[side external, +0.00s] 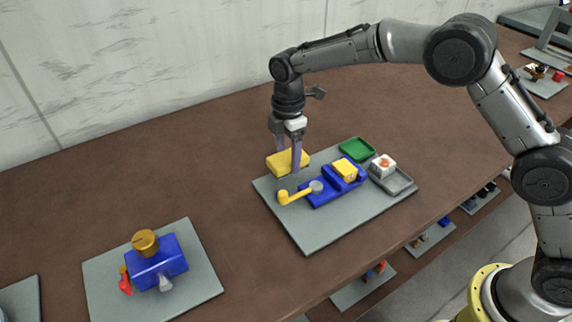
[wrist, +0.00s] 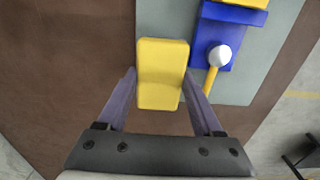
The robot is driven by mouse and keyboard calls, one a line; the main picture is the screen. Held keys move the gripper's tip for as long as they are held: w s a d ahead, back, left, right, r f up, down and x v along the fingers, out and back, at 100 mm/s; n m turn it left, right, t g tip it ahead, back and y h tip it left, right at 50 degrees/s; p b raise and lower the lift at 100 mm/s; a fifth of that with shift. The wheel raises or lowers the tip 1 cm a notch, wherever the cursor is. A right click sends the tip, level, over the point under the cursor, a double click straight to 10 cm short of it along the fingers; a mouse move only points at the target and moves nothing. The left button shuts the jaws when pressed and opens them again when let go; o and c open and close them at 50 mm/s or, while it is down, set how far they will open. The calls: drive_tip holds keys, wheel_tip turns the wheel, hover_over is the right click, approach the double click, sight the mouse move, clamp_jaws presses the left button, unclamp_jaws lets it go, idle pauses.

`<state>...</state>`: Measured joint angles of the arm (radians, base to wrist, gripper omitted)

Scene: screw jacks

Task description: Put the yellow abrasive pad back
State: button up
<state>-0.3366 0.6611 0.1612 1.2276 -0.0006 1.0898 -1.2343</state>
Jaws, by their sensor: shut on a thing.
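The yellow abrasive pad (side external: 286,160) is a plain rounded block held between the fingers of my gripper (side external: 289,163). In the wrist view the pad (wrist: 162,72) fills the gap between the two purple-grey fingers (wrist: 163,88). It is at the back left edge of the grey board (side external: 325,226), partly past that edge. I cannot tell whether it touches the surface. Beside it is a blue screw jack (side external: 323,197) with a yellow crank (side external: 293,194) and a yellow block (side external: 344,168) on top.
A green tray (side external: 357,149) lies at the board's back corner. A grey tray (side external: 399,183) at its right holds a white block (side external: 382,164) with an orange mark. Another board (side external: 195,292) with a blue device (side external: 157,263) is at left. Brown table between the boards is clear.

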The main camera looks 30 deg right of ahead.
sight(286, 165)
drive_tip(key=shift+w+f, duration=0.15)
drive_tip(key=shift+f, duration=0.05)
drive_tip(key=shift+w+a+f, duration=0.1)
drive_tip(key=shift+f, duration=1.55)
drive_tip(key=shift+f, duration=0.2)
drive_tip(key=o, duration=1)
drive_tip(key=shift+o, duration=0.2)
drive_tip(key=shift+r, duration=0.15)
wheel_tip(286, 165, up, 12)
drive_tip(key=shift+r, duration=0.1)
